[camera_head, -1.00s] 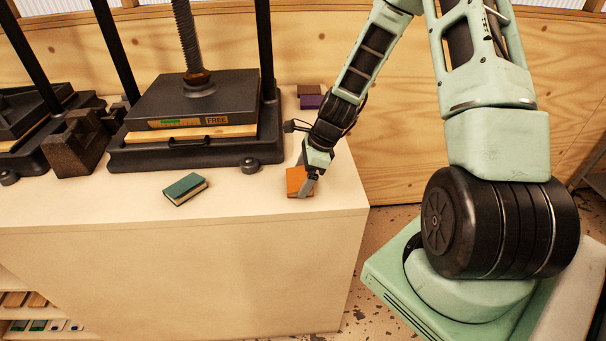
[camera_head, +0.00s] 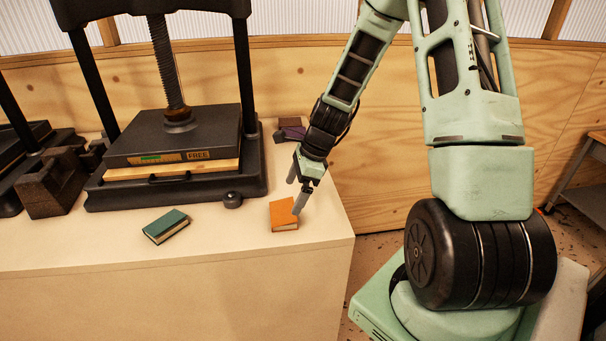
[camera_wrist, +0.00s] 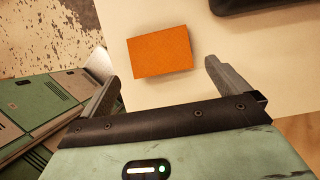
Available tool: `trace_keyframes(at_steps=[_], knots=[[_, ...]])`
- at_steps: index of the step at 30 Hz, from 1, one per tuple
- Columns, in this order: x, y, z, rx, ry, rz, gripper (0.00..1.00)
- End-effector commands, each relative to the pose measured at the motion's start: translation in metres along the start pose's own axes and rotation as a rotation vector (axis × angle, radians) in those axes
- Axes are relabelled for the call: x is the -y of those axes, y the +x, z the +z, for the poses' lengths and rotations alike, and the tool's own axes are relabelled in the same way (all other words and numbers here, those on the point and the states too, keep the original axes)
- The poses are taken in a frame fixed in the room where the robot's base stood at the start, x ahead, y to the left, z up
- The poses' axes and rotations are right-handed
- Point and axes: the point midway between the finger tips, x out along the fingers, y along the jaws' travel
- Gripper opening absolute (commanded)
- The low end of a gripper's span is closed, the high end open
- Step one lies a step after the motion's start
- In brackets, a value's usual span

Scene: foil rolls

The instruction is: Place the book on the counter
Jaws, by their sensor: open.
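An orange book (camera_head: 284,214) lies flat on the pale counter (camera_head: 230,262), near its right end. It also shows in the wrist view (camera_wrist: 160,52), lying beyond my fingertips and between their lines. My gripper (camera_head: 297,192) is open and empty, just above and beside the orange book, with its fingers apart. In the wrist view my gripper (camera_wrist: 158,85) shows both fingers spread with nothing between them. A green book (camera_head: 166,226) lies on the counter to the left of the orange one.
A black screw press (camera_head: 178,133) stands behind the books, with dark blocks (camera_head: 50,183) to its left. The counter front between the two books is clear.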

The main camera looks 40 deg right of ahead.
Motion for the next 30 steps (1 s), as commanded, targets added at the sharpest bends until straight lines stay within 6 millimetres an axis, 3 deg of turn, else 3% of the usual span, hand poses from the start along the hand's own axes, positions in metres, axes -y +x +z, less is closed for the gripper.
trace_keyframes(at_steps=[3, 9, 14, 17, 20, 24, 30], knots=[[0.001, -0.023, 0.000, -0.001, -0.001, -0.005, 1.00], [0.001, -0.049, 0.000, -0.001, 0.000, -0.002, 1.00], [-0.003, -0.057, 0.005, -0.002, -0.031, 0.005, 1.00], [-0.020, -0.055, 0.028, -0.015, -0.181, 0.032, 1.00], [-0.054, -0.051, 0.065, -0.036, -0.474, 0.082, 1.00], [-0.123, -0.049, 0.115, -0.061, -1.017, 0.175, 1.00], [-0.227, -0.055, 0.149, -0.067, -1.796, 0.314, 1.00]])
